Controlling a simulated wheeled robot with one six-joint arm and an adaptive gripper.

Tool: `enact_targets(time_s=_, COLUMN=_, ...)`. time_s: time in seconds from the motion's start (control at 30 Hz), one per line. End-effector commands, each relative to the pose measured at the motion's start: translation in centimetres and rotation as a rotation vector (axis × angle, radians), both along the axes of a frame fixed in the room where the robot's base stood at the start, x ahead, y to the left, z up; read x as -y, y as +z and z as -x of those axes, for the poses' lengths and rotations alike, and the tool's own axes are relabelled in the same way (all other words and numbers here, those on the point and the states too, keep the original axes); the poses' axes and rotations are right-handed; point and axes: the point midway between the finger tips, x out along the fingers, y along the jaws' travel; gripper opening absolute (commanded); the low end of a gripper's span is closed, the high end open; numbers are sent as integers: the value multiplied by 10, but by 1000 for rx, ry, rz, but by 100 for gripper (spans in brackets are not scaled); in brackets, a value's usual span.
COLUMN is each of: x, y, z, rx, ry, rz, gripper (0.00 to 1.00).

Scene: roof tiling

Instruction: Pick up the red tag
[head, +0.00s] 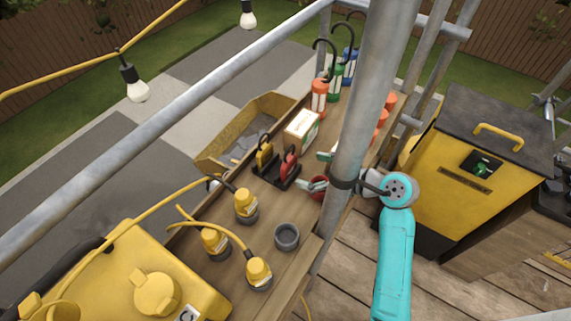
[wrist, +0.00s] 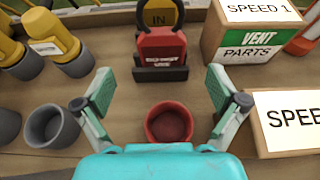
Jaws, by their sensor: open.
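The red tag (wrist: 161,44), marked DO NOT USE, stands upright in a black holder (wrist: 160,73) in the wrist view. In the head view the red tag (head: 289,165) stands beside a yellow tag (head: 264,157) in the same holder. In the wrist view the yellow tag (wrist: 158,13), reading IN, is behind the red one. My gripper (wrist: 162,88) is open and empty, its fingers spread to either side, short of the red tag. In the head view my gripper is partly hidden by a metal pole.
A red cup (wrist: 169,123) sits between my fingers, near my palm. A grey cup (wrist: 50,127) and yellow connectors (wrist: 54,42) are at left. A VENT PARTS box (wrist: 250,33) and another box (wrist: 289,122) are at right. A scaffold pole (head: 362,110) stands close to my arm.

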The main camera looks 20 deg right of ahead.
Motion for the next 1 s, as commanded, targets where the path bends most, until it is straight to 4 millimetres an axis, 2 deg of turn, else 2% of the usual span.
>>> enact_targets(time_s=0.1, x=-10, y=-6, z=-13, rx=0, ry=2, rz=0, gripper=96)
enact_targets(time_s=0.37, x=-18, y=-13, z=-26, rx=0, ry=1, rz=2, gripper=96)
enact_targets(time_s=0.7, x=-40, y=-29, z=-58, rx=1, ry=1, rz=1, gripper=96)
enact_targets(time_s=0.97, x=-41, y=-30, z=-60, rx=2, ry=-1, rz=2, gripper=96)
enact_targets(time_s=1.0, x=-41, y=-30, z=-60, rx=2, ry=-1, rz=2, gripper=93)
